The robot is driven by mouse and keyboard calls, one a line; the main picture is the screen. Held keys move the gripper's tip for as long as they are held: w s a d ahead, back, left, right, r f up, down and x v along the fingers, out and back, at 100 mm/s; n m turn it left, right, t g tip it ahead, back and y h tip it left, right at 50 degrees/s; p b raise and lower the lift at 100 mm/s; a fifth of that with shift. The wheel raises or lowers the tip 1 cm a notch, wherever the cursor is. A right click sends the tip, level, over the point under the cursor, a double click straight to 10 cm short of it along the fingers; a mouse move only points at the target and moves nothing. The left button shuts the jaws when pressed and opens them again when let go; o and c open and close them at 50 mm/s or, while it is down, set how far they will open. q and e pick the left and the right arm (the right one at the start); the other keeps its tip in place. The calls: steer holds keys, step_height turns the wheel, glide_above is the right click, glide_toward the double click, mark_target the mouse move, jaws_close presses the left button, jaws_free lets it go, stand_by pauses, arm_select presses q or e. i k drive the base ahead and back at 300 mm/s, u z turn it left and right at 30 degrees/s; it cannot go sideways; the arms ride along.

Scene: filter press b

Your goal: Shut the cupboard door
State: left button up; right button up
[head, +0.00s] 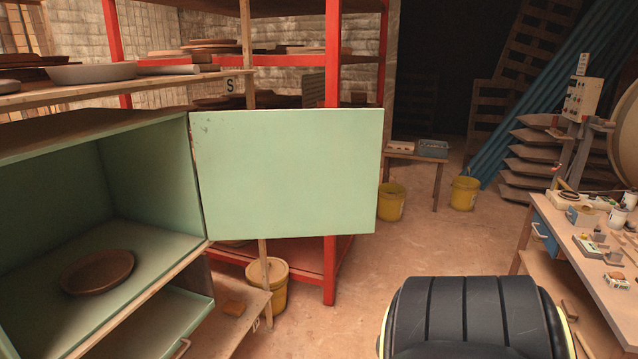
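The cupboard (150,180) stands at the left with a wooden top and a pale green inside. Its door (290,172), a flat pale green panel, stands wide open and reaches out to the right from the cupboard's right front edge. A brown round dish (97,271) lies on the cupboard floor. No handle shows on the door's visible face. Neither of my grippers is in the head view. A black ribbed part with a yellow-green edge at the bottom right may be mine.
A red metal shelf rack (331,75) stands behind the door. A yellow bucket (266,286) stands below it. A workbench (583,247) with small items runs along the right. A low table (416,160) and more buckets stand farther back. The floor between is mostly clear.

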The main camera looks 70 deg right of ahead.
mark_target(270, 173)
steer(key=k, duration=0.95)
steer(key=z, duration=2.6)
steer(key=i, duration=5)
steer(key=u, duration=4.4)
steer(key=i, duration=0.45)
steer(key=z, duration=0.15)
